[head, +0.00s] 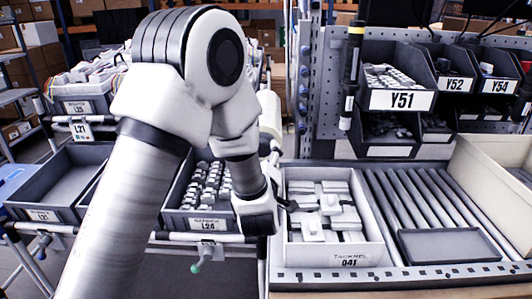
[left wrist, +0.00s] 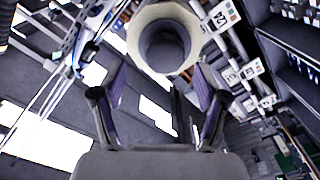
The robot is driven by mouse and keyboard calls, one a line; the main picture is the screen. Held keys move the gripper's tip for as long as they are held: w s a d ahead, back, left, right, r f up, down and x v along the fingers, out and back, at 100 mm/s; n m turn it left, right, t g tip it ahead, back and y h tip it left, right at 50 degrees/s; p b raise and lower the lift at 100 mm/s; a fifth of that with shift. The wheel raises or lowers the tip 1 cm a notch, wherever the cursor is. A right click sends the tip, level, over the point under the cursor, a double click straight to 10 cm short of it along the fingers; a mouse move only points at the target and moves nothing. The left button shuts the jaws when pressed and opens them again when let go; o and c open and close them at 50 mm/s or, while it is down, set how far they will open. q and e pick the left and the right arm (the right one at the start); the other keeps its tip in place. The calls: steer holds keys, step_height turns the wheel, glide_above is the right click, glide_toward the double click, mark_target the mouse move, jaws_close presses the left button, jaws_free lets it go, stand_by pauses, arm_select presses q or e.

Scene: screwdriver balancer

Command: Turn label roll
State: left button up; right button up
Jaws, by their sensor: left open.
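A cream hollow roll (left wrist: 140,38), which looks like the label roll, shows at the top of the left wrist view with its open end towards the camera. In the head view a pale cylinder (head: 270,113), partly hidden behind my left arm, seems to be the same roll. My left gripper (left wrist: 162,82) is open, its two dark fingers spread apart with nothing between them. The roll appears beyond the fingertips; whether they touch it I cannot tell. In the head view the gripper is mostly hidden by its own wrist. My right gripper is not in view.
A bin of grey parts (head: 207,218) and a white box of pale packets (head: 334,255) lie around the wrist. Right of them are a roller track (head: 410,190) and a dark tray (head: 449,245). A perforated panel (head: 327,95) and dark bins (head: 400,99) stand behind.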

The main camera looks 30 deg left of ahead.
mark_target(265, 123)
arm_select(q)
steer(key=x, duration=0.2)
steer(key=p+x, duration=0.1)
steer(key=x, duration=0.2)
steer(key=shift+a+f, duration=0.15)
steer(key=shift+a, duration=0.35)
steer(key=shift+w+d, duration=0.1)
steer(key=shift+d, duration=0.2)
steer(key=shift+c, duration=1.3)
steer(key=c, duration=0.9)
steer(key=m, duration=0.4)
steer(key=o, duration=1.2)
steer(key=shift+a, duration=0.1)
steer(key=shift+c, duration=0.2)
